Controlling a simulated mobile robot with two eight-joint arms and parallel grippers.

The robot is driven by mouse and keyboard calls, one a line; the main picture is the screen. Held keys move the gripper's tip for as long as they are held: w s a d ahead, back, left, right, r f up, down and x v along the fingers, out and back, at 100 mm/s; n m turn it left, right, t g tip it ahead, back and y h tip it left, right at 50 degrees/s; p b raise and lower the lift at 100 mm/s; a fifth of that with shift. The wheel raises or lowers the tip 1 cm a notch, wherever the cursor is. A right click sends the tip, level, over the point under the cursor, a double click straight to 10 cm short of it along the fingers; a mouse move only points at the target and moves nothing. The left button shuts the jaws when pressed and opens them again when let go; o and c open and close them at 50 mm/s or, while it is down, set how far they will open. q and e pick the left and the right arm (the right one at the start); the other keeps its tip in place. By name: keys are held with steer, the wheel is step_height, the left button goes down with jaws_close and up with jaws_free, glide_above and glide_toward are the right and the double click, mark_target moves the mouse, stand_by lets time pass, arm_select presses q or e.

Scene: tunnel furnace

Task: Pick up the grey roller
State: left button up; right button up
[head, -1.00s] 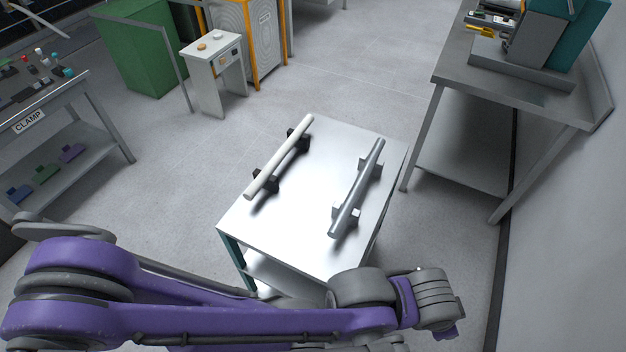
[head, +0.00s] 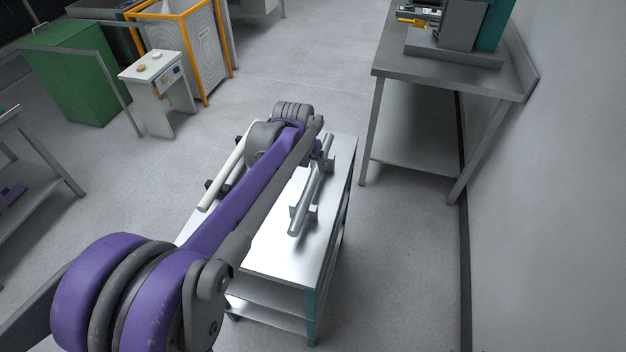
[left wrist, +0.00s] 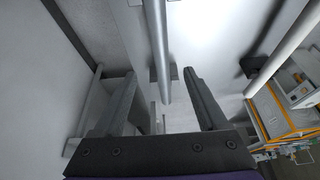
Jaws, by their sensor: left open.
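The grey roller (head: 312,189) lies on two light support blocks on the right side of a metal table. It also shows in the left wrist view (left wrist: 156,40), running lengthwise from the top edge down to the space between the fingers. My left gripper (left wrist: 160,76) is open, with one finger on each side of the roller in that view. I cannot tell if the fingertips are level with the roller or above it. In the head view the forearm hides most of this gripper at the roller's far end. My right gripper is not in view.
A white roller (head: 223,176) on dark supports lies to the left on the same table (head: 282,258), partly hidden by my arm. A workbench (head: 430,75) with a machine stands at the right. A small white stand (head: 158,85) and green cabinet (head: 75,75) are at the far left.

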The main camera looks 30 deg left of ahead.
arm_select(q)
glide_above(313, 176)
steer(key=s, duration=0.2)
step_height(313, 176, down, 5)
steer(key=shift+s+a+r, duration=0.1)
steer(key=shift+d+x, duration=0.15)
steer(key=shift+x, duration=1.4)
steer(key=shift+d+x, duration=0.1)
steer(key=shift+x, duration=1.4)
steer(key=shift+s+d, duration=0.15)
jaws_close()
